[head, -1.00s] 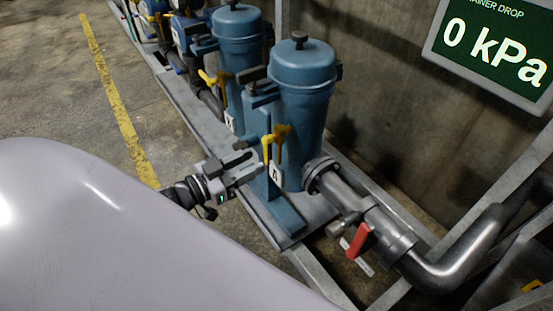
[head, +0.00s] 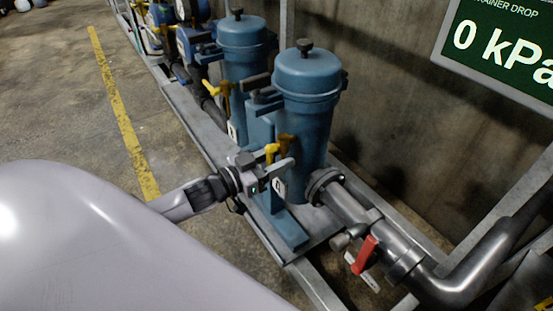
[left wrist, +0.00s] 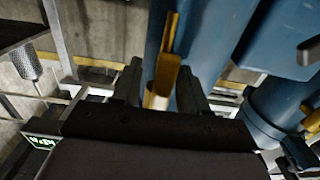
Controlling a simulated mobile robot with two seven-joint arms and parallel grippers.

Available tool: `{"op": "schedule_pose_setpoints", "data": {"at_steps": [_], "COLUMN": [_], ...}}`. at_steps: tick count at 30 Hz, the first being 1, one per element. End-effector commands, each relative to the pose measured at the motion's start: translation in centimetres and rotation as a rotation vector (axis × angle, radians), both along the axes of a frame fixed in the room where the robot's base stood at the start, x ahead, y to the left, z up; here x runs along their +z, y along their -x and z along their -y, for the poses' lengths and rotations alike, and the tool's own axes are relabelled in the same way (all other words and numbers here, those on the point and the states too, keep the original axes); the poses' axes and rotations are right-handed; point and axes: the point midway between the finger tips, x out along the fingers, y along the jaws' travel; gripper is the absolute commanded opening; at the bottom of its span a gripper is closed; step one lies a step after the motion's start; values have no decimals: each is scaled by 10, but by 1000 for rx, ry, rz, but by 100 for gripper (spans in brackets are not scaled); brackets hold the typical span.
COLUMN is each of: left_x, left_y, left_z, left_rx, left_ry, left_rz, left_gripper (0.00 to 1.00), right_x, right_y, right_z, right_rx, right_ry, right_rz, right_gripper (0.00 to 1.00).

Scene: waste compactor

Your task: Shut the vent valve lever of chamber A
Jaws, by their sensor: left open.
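The nearer blue chamber (head: 306,110) has a small white tag (head: 279,189) low on its side, its letter hard to read here. A yellow vent lever (head: 271,152) stands at its left side, its handle upright. My left gripper (head: 266,164) is at this lever, jaws open, with the lever between or just ahead of the fingers. In the left wrist view the yellow lever (left wrist: 168,68) rises between the two dark fingers of my left gripper (left wrist: 160,90), with a gap on each side. The lever's lower end is partly hidden by the gripper. My right gripper is not in view.
A second blue chamber (head: 242,45) with its own yellow lever (head: 220,88) stands behind. A grey pipe (head: 350,205) with a red handle (head: 364,254) runs to the right. A display (head: 500,45) reads 0 kPa. Open floor lies left of the grey skid frame.

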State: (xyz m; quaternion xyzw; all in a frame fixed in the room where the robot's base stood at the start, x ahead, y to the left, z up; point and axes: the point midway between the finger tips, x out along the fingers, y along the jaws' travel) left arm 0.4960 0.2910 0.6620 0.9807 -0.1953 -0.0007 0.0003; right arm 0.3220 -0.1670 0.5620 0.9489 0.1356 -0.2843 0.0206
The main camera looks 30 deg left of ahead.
Motion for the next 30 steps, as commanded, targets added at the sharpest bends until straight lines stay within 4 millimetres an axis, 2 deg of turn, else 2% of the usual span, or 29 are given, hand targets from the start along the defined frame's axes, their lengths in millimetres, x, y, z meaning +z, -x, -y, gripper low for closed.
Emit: {"op": "schedule_pose_setpoints", "data": {"at_steps": [6, 8, 10, 11, 22, 30], "left_x": [0, 0, 0, 0, 1, 3], "left_y": [0, 0, 0, 0, -1, -3], "left_z": [0, 0, 0, 0, -1, -6], "left_rx": [0, 0, 0, 0, 0, 1], "left_ry": [0, 0, 0, 0, -31, -171], "left_rz": [0, 0, 0, 0, 14, 73], "left_gripper": [44, 27, 5, 0, 0, 0], "right_x": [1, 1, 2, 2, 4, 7], "right_y": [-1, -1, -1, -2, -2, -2], "right_z": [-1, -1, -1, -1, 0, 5], "right_rx": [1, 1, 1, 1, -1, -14], "right_ry": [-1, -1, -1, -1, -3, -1], "right_rz": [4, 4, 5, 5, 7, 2], "right_gripper": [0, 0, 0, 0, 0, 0]}}
